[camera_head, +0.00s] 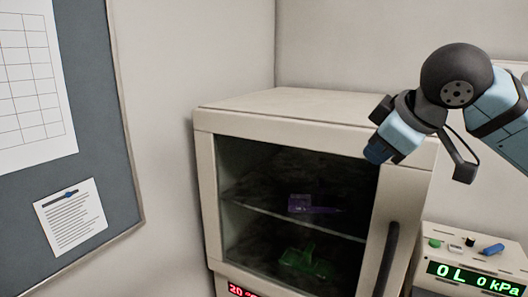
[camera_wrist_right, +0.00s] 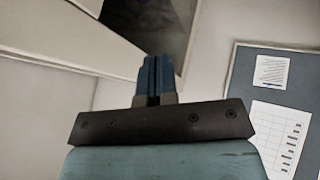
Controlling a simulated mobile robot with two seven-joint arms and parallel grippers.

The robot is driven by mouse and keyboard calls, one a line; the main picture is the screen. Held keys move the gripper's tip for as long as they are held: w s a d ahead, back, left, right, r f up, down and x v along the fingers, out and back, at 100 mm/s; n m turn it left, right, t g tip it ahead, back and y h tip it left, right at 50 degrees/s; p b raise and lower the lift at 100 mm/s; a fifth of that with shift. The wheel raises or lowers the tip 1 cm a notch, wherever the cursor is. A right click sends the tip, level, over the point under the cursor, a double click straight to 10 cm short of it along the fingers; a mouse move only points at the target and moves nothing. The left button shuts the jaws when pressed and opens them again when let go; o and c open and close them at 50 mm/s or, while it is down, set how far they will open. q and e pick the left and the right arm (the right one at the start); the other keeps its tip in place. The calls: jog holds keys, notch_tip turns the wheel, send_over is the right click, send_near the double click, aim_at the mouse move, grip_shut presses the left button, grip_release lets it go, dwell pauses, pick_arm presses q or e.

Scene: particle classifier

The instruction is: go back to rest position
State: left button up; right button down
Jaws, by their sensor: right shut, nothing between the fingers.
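My right gripper (camera_head: 375,152) is raised in front of the upper right part of a white cabinet with a glass door. Its blue fingers also show in the right wrist view (camera_wrist_right: 157,75), pressed together with nothing between them. The gripper appears apart from the cabinet, though the gap is hard to judge. My left gripper is not in view.
The cabinet (camera_head: 205,165) has its door closed, with a dark handle (camera_head: 387,258). Inside are a purple item (camera_head: 300,203) on a shelf and a green item (camera_head: 305,262) below. A device with a green display (camera_head: 472,277) stands at right. A notice board (camera_head: 105,120) hangs at left.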

jog(key=w+a+f+y, duration=0.2)
jog(key=a+f, duration=0.2)
jog(key=f, duration=0.4)
jog(key=w+a+f+y, duration=0.2)
jog(key=w+a+f, duration=0.1)
jog(key=f, duration=0.6)
notch_tip(320, 180, down, 17)
jog(key=s+a+m+t+y, duration=0.1)
jog(key=s+m+t+y, duration=0.1)
jog(key=s+m, duration=0.15)
jog(key=s+d+f+m+h, duration=0.2)
jog(key=s+d+f, duration=0.2)
jog(key=s+f, duration=0.7)
jog(key=s+d+f+m+t+h, duration=0.1)
jog(key=s+d+f+m+h, duration=0.1)
jog(key=s+f, duration=1)
notch_tip(320, 180, down, 3)
jog(key=shift+s+d+f+t+h, duration=0.1)
jog(key=shift+s+d+t+h, duration=0.15)
jog(key=shift+d+h, duration=0.75)
jog(key=shift+d, duration=0.15)
